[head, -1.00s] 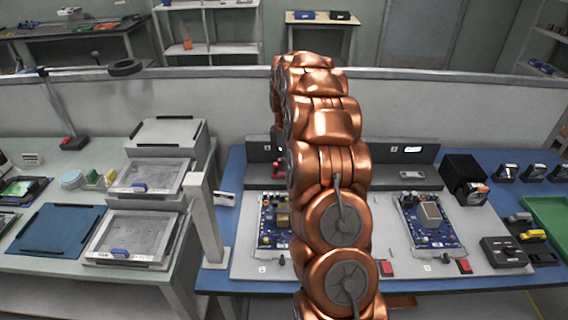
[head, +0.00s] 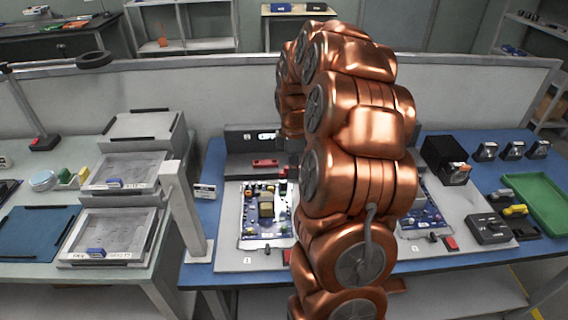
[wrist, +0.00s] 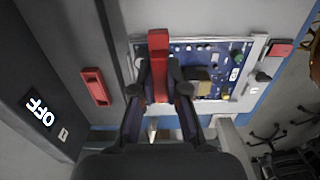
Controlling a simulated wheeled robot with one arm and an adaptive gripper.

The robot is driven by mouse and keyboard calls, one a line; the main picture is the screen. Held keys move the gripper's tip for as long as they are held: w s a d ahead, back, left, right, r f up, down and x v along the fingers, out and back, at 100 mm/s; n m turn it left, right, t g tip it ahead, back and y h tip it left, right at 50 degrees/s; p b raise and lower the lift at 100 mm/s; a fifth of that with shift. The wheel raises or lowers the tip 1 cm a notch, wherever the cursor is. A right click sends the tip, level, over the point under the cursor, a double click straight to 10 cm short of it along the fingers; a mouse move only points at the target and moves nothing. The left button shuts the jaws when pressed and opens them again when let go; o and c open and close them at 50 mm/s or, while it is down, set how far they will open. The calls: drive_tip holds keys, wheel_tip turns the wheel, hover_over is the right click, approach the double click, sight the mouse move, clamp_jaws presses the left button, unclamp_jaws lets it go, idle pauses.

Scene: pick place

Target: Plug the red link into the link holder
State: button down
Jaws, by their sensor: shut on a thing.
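My gripper (wrist: 158,80) is shut on the red link (wrist: 158,48), a long red bar standing out between the two dark fingers in the wrist view. The held link is over the edge of a blue circuit board (wrist: 212,62). A second red piece (wrist: 95,87) with a slot-like recess sits on the grey fixture to the left in the wrist view; it also shows in the head view (head: 265,163). I cannot tell whether this is the link holder. In the head view my copper arm hides my gripper and the held link.
A lit OFF sign (wrist: 41,110) is on the dark upright panel. The blue board (head: 266,211) lies on a light plate left of my arm. A second board (head: 424,212) is partly hidden. A grey post (head: 185,215) stands left. A black box (head: 445,160) stands right.

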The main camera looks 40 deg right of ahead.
drive_tip(key=shift+s+r, duration=0.7)
drive_tip(key=shift+s, duration=0.25)
drive_tip(key=shift+r, duration=1.2)
